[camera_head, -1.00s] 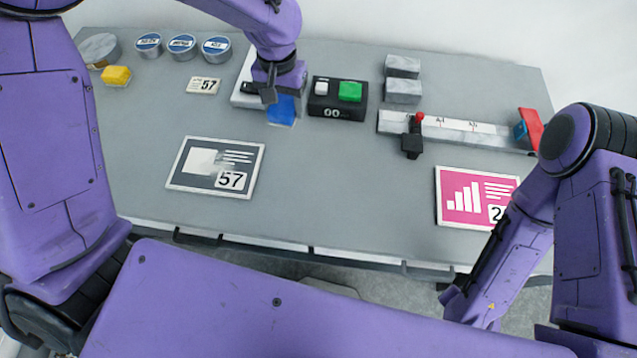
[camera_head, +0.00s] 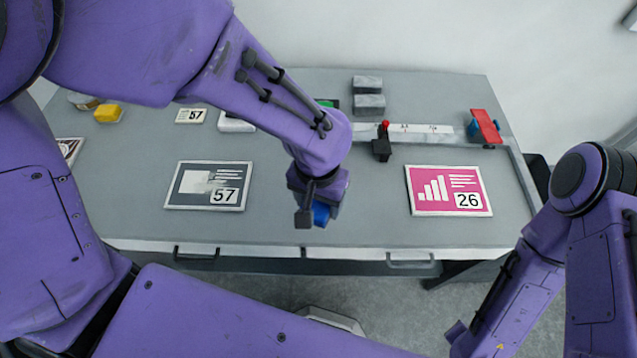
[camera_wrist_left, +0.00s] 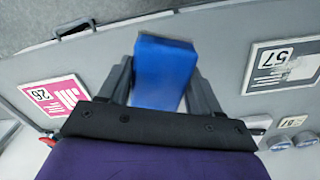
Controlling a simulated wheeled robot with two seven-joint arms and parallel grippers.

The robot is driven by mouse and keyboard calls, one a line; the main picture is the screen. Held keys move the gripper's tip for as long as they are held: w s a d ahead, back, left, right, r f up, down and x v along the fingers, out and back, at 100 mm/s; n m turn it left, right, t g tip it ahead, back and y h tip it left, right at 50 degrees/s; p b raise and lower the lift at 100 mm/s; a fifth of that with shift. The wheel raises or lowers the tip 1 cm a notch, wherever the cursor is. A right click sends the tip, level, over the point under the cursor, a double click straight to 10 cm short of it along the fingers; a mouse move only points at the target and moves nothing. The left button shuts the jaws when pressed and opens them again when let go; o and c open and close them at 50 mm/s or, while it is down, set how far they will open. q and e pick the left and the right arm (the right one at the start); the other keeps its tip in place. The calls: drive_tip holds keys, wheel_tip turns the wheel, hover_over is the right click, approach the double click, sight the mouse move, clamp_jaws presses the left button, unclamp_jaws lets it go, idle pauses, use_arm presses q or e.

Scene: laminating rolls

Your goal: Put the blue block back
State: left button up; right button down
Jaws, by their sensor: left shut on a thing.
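The blue block (camera_head: 321,214) is between the fingers of my left gripper (camera_head: 312,212), which is shut on it. In the head view most of the block is hidden behind the gripper. In the left wrist view the block (camera_wrist_left: 163,74) shows clearly, with a finger of my left gripper (camera_wrist_left: 163,90) on each side. The gripper holds it over the front part of the table, between the two picture cards. My right arm comes in at the right; its gripper is not clearly in view.
A grey card marked 57 (camera_head: 195,186) lies to the left, a pink card marked 26 (camera_head: 440,190) to the right. A yellow block (camera_head: 107,113) is at the back left. Grey blocks (camera_head: 368,104), a ruler rail (camera_head: 425,133) and a red-and-blue piece (camera_head: 486,126) are at the back right.

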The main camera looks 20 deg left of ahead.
use_arm(q)
drive_tip(key=shift+s+d+r, duration=0.1)
drive_tip(key=shift+s+d, duration=0.15)
drive_tip(key=shift+s, duration=0.7)
drive_tip(key=shift+w+f, duration=0.1)
drive_tip(key=shift+f, duration=0.25)
drive_tip(key=w+a+f, duration=0.1)
drive_tip(key=w+f, duration=0.2)
drive_tip(key=w, duration=0.1)
drive_tip(key=w+a+f+p, duration=0.1)
drive_tip(key=w+a+f, duration=0.1)
drive_tip(key=w+f, duration=0.1)
drive_tip(key=w+a+f, duration=0.1)
drive_tip(key=w+f, duration=0.2)
drive_tip(key=w, duration=0.2)
drive_tip(key=shift+w+a+f+p, duration=0.2)
drive_tip(key=shift+w+f+p, duration=0.1)
drive_tip(key=shift+f+p, duration=0.1)
wheel_tip(320, 180, down, 2)
drive_tip(key=shift+f+p, duration=0.25)
drive_tip(key=shift+p, duration=0.3)
drive_tip(key=shift+f, duration=0.2)
drive_tip(key=shift+f, duration=0.1)
